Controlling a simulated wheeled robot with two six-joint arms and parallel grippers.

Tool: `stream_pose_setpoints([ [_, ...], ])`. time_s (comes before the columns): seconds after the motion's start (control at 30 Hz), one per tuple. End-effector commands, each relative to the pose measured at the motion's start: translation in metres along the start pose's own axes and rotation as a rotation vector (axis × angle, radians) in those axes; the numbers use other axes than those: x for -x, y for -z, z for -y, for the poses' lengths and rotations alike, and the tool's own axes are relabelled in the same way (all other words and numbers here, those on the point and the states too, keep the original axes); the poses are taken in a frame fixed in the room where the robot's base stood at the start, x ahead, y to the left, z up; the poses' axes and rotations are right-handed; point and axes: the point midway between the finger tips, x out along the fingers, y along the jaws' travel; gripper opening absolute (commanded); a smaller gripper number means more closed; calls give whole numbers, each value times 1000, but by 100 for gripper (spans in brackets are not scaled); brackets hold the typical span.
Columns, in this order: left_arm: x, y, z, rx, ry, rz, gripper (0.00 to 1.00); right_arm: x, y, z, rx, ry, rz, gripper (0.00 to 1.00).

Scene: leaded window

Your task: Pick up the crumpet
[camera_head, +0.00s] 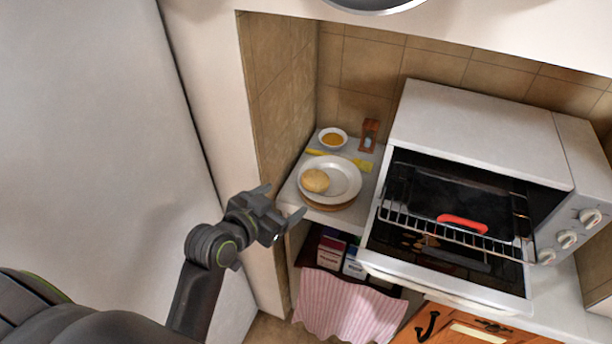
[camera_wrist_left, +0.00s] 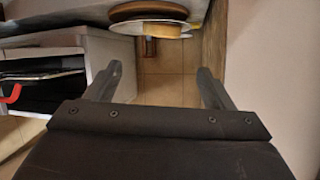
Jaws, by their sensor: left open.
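The crumpet (camera_head: 315,180) is a pale golden round lying on the left part of a white plate (camera_head: 347,172). The plate rests on a round brown board (camera_head: 330,207) at the front of the counter. My left gripper (camera_head: 286,202) is open and empty, to the left of and nearer than the plate, apart from the crumpet. In the left wrist view, the crumpet (camera_wrist_left: 168,31) shows at the top edge with the plate (camera_wrist_left: 125,28), beyond the open fingers (camera_wrist_left: 160,71). My right gripper is not in view.
A toaster oven (camera_head: 480,130) with its door down stands right of the plate. A small bowl (camera_head: 333,138), a yellow-handled utensil (camera_head: 345,158) and a sand timer (camera_head: 368,135) sit behind. A wall panel (camera_head: 265,140) bounds the left. A striped towel (camera_head: 345,305) hangs below.

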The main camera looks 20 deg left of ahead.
Motion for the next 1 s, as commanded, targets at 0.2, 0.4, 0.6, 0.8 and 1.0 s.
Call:
stream_pose_setpoints([
  [0.2, -23, 4, 0, -2, -2, -3, 76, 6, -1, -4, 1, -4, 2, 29],
  [0.4, -55, 4, 0, -1, -2, -3, 76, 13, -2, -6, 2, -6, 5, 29],
  [0.6, -85, 4, 0, -2, -1, -3, 76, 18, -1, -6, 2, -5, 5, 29],
  [0.8, -110, 3, 0, -1, -1, -3, 76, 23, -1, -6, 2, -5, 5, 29],
  [1.0, -120, 2, 0, -1, 0, -3, 76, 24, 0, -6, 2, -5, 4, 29],
])
